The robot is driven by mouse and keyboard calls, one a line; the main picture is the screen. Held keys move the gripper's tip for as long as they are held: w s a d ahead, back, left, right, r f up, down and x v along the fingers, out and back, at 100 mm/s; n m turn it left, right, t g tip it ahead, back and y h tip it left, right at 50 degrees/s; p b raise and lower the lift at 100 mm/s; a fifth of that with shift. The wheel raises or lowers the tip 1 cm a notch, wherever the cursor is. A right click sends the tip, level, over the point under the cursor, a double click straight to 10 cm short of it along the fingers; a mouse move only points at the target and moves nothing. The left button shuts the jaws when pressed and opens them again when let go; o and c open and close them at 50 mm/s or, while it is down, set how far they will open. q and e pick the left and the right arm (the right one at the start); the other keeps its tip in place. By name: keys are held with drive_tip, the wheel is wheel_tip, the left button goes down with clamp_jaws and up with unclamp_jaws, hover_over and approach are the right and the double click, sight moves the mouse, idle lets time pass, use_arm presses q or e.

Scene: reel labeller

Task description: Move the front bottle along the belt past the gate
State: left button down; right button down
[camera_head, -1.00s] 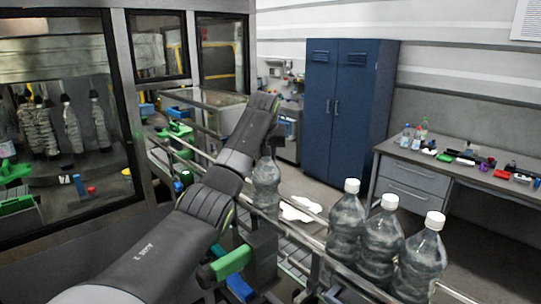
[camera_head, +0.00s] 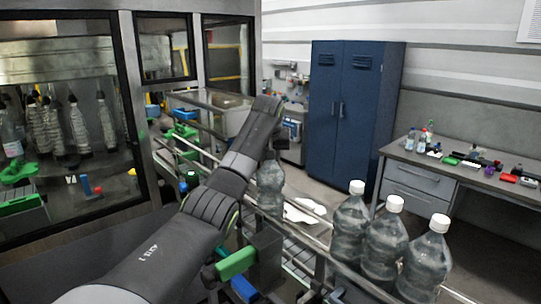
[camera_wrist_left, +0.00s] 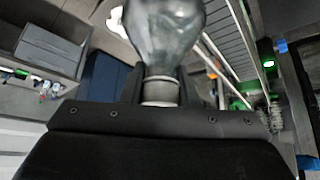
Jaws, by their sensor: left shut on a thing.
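The front bottle (camera_head: 270,186) is clear plastic and stands upright on the belt (camera_head: 297,253), apart from the other bottles. My left gripper (camera_wrist_left: 160,88) is shut on its neck; in the left wrist view the bottle (camera_wrist_left: 165,28) shows just beyond the jaws. In the head view my left arm hides the bottle's top and the gripper's fingers. Three more clear bottles with white caps, the nearest-left one (camera_head: 349,226) among them, stand in a row on the belt at the lower right. I cannot make out the gate for certain. My right gripper is not in view.
Metal guide rails (camera_head: 330,262) run along the belt. A green block (camera_head: 235,263) sits beside the belt under my left arm. A glazed machine cabinet (camera_head: 60,120) stands at the left. A blue locker (camera_head: 350,115) and a grey desk (camera_head: 440,172) stand behind.

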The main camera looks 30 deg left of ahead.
use_arm(q)
drive_tip(key=c, duration=1)
unclamp_jaws()
drive_tip(key=shift+f, duration=0.15)
drive_tip(key=shift+c, duration=0.2)
drive_tip(key=shift+s+d+r, duration=0.1)
drive_tip(key=shift+s+r, duration=0.05)
drive_tip(key=shift+r, duration=0.05)
drive_tip(key=b+v, duration=1.4)
drive_tip(key=v, duration=0.3)
drive_tip(key=shift+b, duration=0.4)
